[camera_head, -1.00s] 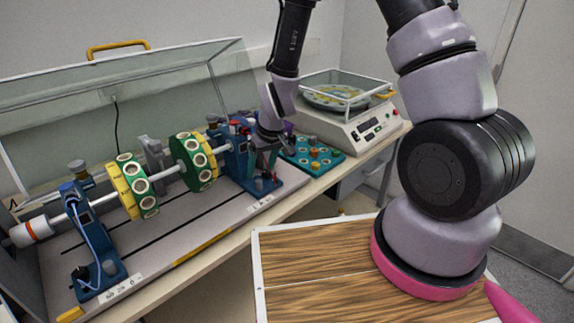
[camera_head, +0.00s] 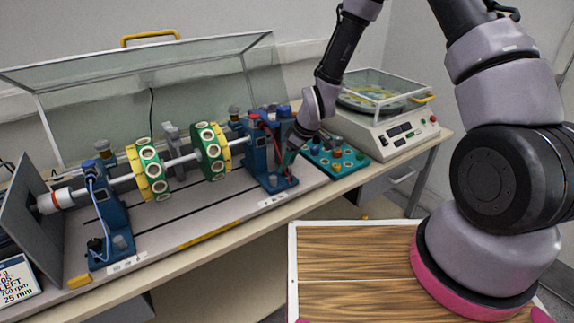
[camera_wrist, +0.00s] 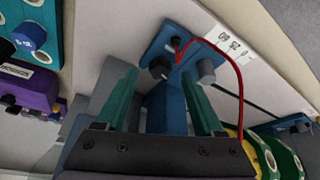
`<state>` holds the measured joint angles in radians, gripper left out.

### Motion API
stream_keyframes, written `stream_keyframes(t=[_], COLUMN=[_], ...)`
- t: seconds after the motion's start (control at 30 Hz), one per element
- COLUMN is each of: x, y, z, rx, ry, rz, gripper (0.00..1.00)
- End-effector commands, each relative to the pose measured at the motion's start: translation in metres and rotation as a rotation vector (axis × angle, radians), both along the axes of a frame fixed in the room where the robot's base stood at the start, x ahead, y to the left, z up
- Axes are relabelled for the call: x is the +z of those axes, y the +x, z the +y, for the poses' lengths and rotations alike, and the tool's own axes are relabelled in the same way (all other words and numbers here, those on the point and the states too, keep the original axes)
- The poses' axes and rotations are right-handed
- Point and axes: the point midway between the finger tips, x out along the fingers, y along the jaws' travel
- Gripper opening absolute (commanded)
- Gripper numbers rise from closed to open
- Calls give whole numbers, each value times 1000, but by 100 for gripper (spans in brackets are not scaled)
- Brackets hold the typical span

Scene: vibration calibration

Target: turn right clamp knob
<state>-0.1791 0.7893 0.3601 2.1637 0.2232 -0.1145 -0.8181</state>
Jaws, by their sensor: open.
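The right blue pedestal (camera_head: 256,155) holds the right end of the shaft. In the wrist view its blue foot (camera_wrist: 180,50) carries a black knob (camera_wrist: 160,67) and a grey knob (camera_wrist: 206,70); I cannot tell for certain which is the clamp knob. My gripper (camera_wrist: 160,76) is open, with a green-padded finger on each side of the blue post and the black knob. Contact is not clear.
A red wire (camera_wrist: 240,85) loops beside the right finger. A rotor with two green-yellow discs (camera_head: 211,150) runs to the left pedestal (camera_head: 108,215). A teal tray (camera_head: 335,158) and a covered balance (camera_head: 385,125) stand to the right. A clear lid (camera_head: 150,90) stands raised behind.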

Motion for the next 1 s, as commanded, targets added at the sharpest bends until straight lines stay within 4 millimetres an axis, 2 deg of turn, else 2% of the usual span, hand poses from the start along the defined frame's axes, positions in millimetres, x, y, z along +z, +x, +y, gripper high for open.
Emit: stream_keyframes(t=[0.17,0.47,0.53,0.67,1.0], x=[-15,-17,-17,-17,-17], y=[3,4,4,4,3], z=[5,6,6,6,7], rx=[0,0,-1,-1,-32], ry=[0,0,0,0,0], rz=[-1,-1,0,0,-1], gripper=[70,70,50,1,0])
